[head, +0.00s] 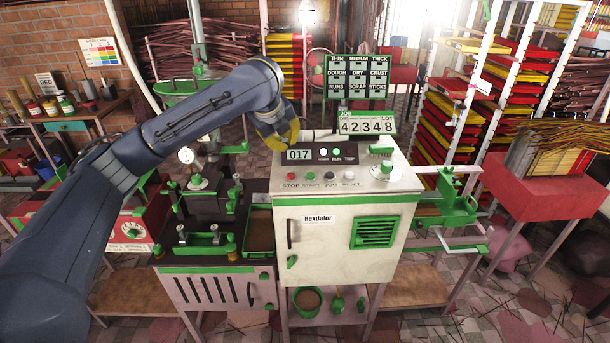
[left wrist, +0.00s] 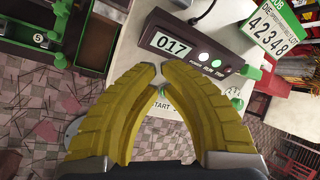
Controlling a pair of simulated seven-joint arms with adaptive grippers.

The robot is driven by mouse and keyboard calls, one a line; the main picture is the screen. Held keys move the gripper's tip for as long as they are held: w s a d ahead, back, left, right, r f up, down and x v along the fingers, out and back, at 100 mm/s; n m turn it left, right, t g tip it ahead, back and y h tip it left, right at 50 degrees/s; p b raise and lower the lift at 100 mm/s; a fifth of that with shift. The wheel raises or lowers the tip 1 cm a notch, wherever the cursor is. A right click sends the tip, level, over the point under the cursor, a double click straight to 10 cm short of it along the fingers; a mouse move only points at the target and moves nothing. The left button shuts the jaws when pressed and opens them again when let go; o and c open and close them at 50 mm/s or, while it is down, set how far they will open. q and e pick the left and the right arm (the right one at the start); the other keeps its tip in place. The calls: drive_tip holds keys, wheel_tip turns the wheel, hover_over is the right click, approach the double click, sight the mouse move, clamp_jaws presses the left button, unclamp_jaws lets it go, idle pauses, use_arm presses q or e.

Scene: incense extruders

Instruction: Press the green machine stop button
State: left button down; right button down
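The white and green machine (head: 345,235) labelled Hexdalor stands in the middle of the head view. Its sloped panel has a red button (head: 292,177) above the word STOP, left of a green START button (head: 311,177). My left gripper (head: 290,140) hovers at the panel's left back, near the 017 display. In the left wrist view its yellow fingers (left wrist: 160,76) curve together with their tips almost meeting and nothing between them. Part of the START label shows between the fingers; the STOP button is not visible there, probably behind the left finger. My right gripper is out of view.
The 017 display box (head: 322,154) stands at the panel's back, with a 42348 sign (head: 366,123) behind it. JOG (head: 330,177) and RESET (head: 349,176) buttons sit right of START. A green-topped knob (head: 381,165) rises at the panel's right.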

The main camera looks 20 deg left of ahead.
use_arm(q)
drive_tip(key=shift+w+d+r+m, duration=0.2)
drive_tip(key=shift+d+r+m, duration=0.1)
drive_tip(key=shift+d+r, duration=0.25)
drive_tip(key=shift+w+d+r+m, duration=0.2)
drive_tip(key=shift+d+r+m, duration=0.15)
drive_tip(key=shift+r, duration=0.35)
drive_tip(key=shift+f, duration=4.45)
drive_tip(key=shift+f, duration=0.95)
drive_tip(key=shift+r, duration=0.95)
drive_tip(key=shift+r, duration=2.5)
